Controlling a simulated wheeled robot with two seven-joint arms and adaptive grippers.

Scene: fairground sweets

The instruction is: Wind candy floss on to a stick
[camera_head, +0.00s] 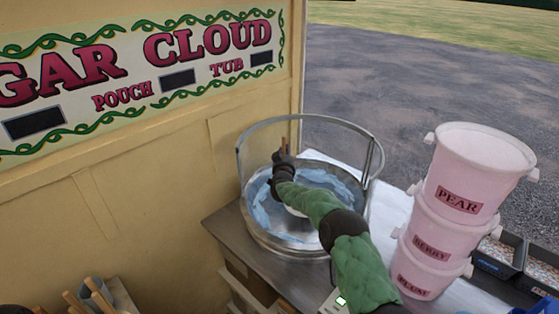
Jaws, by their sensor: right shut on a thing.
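The candy floss machine (250,228) is a round metal bowl with a raised hoop above it, on a metal counter. Pale blue floss (262,215) lines the inside of the bowl in wisps. My right arm, in a green sleeve, reaches over the bowl from the lower right. My right gripper (281,155) is shut on a thin brown stick (284,143), above the far left part of the bowl. The stick's upper end shows above the gripper; I cannot tell whether floss clings to it. My arm hides part of the bowl's middle. My left gripper is out of view.
Stacked pink tubs (481,160) labelled pear, berry and plum stand right of the machine. Dark trays (496,262) lie beyond them. Wooden-handled items (100,291) stand at the lower left. A yellow wall with a sign (140,60) rises behind the machine's left side.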

